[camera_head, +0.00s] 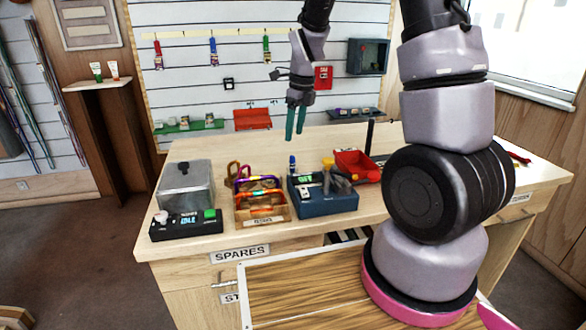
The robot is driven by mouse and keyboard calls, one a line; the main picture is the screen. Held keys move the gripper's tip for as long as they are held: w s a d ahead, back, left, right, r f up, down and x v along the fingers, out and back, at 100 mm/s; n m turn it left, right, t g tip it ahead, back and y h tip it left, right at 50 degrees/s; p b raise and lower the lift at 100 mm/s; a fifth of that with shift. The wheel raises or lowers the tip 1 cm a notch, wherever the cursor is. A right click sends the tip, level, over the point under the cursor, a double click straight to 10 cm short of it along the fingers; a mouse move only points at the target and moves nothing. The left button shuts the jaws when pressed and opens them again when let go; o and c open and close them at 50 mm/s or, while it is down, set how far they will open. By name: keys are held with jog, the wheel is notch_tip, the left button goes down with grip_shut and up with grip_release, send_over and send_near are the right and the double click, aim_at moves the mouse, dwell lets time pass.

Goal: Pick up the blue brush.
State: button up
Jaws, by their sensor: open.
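A blue brush (213,51) hangs upright on the slatted wall at the back, between a red brush (158,55) and a green brush (266,49). My gripper (295,134) has teal fingers that point down, apart and with nothing between them. In the picture it is right of and lower than the blue brush, and above the rear part of the workbench (225,150). The gripper does not cover the blue brush.
Wall shelves, green (188,126) and red (252,119), sit below the brushes.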

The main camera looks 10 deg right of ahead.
aim_at(292, 156)
jog(key=f, duration=0.9)
jog(key=shift+w+a+f, duration=0.2)
jog(key=shift+w+a, duration=0.05)
jog(key=shift+a, duration=0.05)
grip_shut()
